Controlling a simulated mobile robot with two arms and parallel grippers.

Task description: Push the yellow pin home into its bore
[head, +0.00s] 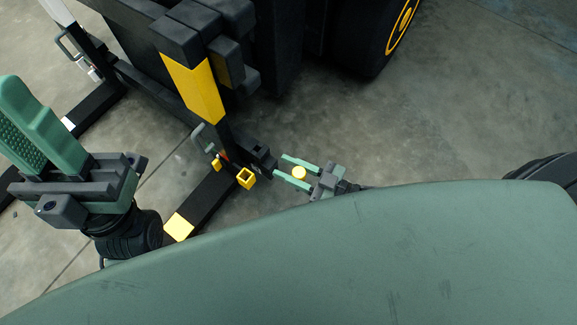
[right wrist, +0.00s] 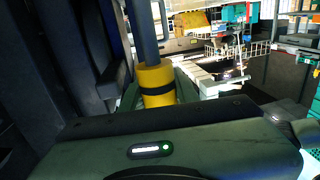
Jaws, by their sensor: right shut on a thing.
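The yellow pin (head: 299,173) shows as a round yellow end between the fingers of my right gripper (head: 281,166) in the head view. In the right wrist view the pin (right wrist: 157,82) is a yellow cylinder with a black band, and a dark grey shaft rises above it. My right gripper is shut on it. A yellow square collar with a dark opening (head: 246,178) is beside the black frame, left of the right gripper and apart from the pin. I cannot tell whether this opening is the bore. My left gripper (head: 45,125) is at the left, away from both; its finger gap is unclear.
A black frame leg with a yellow end (head: 179,226) lies along the floor. A dark post with a yellow panel (head: 195,90) stands behind the collar. A large black wheel (head: 375,40) is at the back. Concrete floor (head: 430,130) is clear to the right.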

